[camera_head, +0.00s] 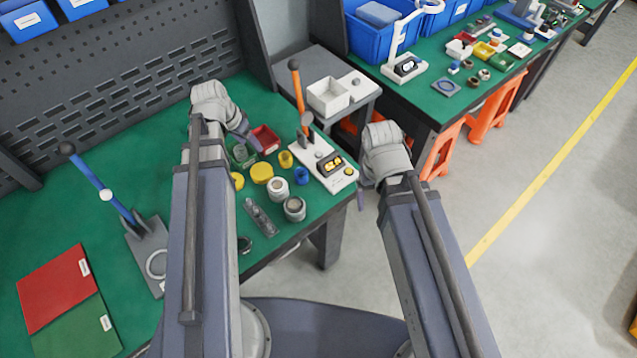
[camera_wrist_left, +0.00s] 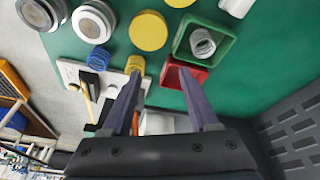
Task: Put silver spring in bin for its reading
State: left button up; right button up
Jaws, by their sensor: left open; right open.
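The silver spring (camera_wrist_left: 202,42) lies inside the small green bin (camera_wrist_left: 226,45) in the left wrist view. The green bin (camera_head: 243,155) also shows in the head view, where the spring is not clear. A small red bin (camera_head: 266,138) stands beside it; in the left wrist view the red bin (camera_wrist_left: 183,77) is partly behind a finger. The white tester (camera_head: 325,165) has an orange lever and a lit display, its digits too small to read. My left gripper (camera_wrist_left: 158,98) is open and empty above the table near the red bin. My right gripper (camera_head: 364,195) is off the table's right edge, its fingers mostly hidden.
Yellow pieces (camera_head: 262,173), a blue cylinder (camera_head: 302,176) and grey-white round parts (camera_head: 295,208) crowd the table between bins and front edge. A blue-levered press (camera_head: 130,220) and a red folder (camera_head: 57,285) are at left. A white box (camera_head: 327,97) stands on a side stand.

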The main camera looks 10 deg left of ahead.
pick_arm(q)
jog(key=s+d+g+y, duration=0.1)
jog(key=s+d, duration=0.5)
jog(key=d, duration=0.6)
jog(key=s+d+g+y, duration=0.2)
jog(key=s+d, duration=0.3)
jog(key=d, duration=0.7)
jog(key=shift+s+d+f, duration=0.15)
jog(key=shift+s+f, duration=0.25)
